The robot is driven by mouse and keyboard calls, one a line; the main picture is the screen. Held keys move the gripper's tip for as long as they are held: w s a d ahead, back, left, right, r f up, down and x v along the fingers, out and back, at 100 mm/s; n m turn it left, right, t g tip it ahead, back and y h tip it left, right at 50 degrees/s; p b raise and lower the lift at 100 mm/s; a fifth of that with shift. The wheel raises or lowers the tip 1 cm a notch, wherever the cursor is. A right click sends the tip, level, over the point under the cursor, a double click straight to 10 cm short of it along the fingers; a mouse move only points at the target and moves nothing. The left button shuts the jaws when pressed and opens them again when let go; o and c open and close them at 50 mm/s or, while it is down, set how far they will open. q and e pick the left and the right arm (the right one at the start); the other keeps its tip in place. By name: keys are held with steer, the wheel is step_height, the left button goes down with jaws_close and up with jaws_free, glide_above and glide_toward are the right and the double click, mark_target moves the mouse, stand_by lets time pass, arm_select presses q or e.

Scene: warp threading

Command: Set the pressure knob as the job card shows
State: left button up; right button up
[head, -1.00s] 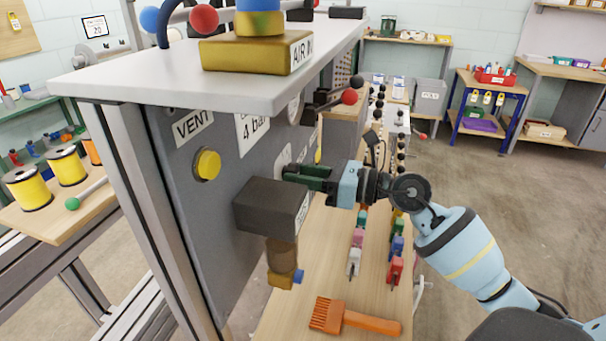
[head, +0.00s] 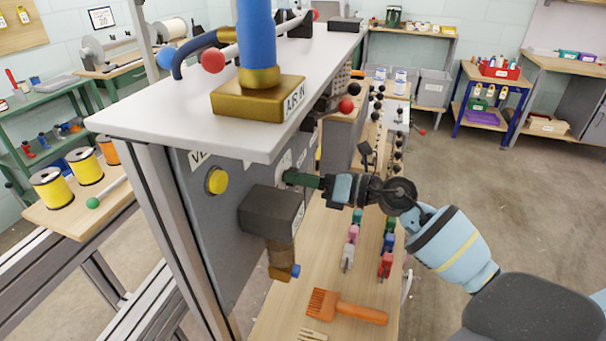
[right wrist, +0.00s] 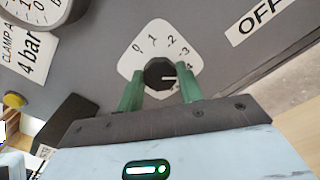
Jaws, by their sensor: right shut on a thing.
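The pressure knob (right wrist: 159,73) is black with a white pointer line, on a white dial plate (right wrist: 150,33) numbered from 0 upward on the grey panel. The pointer faces right in the right wrist view, near the upper numbers; the last number is partly hidden by a finger. My right gripper (right wrist: 160,90) is shut on the knob, one green finger on each side. In the head view, my right gripper (head: 298,180) reaches the panel from the right, and the knob is hidden there. A white card (right wrist: 35,50) on the panel reads "4 bar". My left gripper is not in view.
A round gauge (right wrist: 40,8) sits near the card. A dark box (head: 270,213) with a brass fitting juts from the panel below the gripper. A yellow button (head: 216,181) is to its left. An orange brush (head: 345,308) lies on the wooden bench below.

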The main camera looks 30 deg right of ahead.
steer(key=o, duration=0.8)
steer(key=shift+c, duration=0.2)
steer(key=shift+o, duration=1.1)
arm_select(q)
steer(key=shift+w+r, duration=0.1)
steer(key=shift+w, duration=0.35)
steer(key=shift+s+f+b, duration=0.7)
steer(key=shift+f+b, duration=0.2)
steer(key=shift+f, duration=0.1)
arm_select(e)
steer(key=v, duration=0.7)
steer(key=shift+s+d, duration=0.25)
steer(key=shift+s, duration=0.05)
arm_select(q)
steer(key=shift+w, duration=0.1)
